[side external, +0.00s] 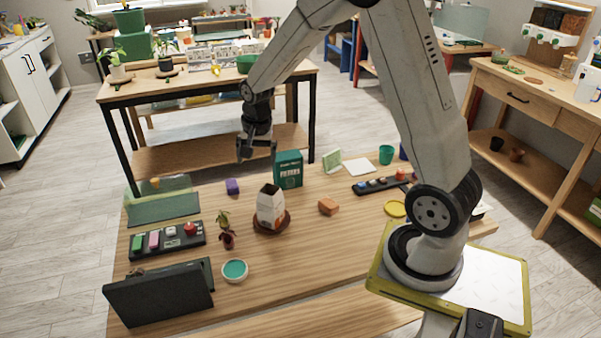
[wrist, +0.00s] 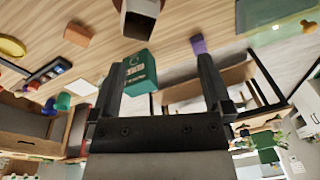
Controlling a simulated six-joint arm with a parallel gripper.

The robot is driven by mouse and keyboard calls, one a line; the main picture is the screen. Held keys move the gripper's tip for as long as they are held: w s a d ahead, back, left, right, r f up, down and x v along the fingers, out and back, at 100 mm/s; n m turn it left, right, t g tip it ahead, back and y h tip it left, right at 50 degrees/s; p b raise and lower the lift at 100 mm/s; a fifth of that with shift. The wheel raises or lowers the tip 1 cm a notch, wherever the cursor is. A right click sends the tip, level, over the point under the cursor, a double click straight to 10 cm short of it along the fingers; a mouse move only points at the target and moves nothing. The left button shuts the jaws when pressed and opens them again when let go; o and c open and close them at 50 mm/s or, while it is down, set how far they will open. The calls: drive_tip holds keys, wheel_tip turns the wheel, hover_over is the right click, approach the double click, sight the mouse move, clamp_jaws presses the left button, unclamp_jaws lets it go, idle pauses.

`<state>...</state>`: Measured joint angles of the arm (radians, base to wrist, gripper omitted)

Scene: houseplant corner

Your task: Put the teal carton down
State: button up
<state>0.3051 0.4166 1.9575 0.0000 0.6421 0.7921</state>
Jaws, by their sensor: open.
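The teal carton (side external: 288,169) stands upright on the wooden table near its far edge. My gripper (side external: 257,151) is open and empty, just left of the carton and a little higher in the side view. In the wrist view the carton (wrist: 139,74) shows beyond my gripper (wrist: 158,65), nearer the left finger, which covers part of its edge. The fingers do not appear to grip it.
A purple block (side external: 232,187) lies to the left and an orange block (side external: 328,206) to the right. A white card stand (side external: 332,160) is close by on the right.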

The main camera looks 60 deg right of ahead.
drive_tip(key=s+a+n+t, duration=0.1)
drive_tip(key=s+a+n, duration=1.1)
drive_tip(key=s+a, duration=0.1)
drive_tip(key=shift+s+n, duration=0.2)
drive_tip(key=shift+n, duration=0.1)
drive_tip(key=shift+f, duration=0.1)
idle(0.4)
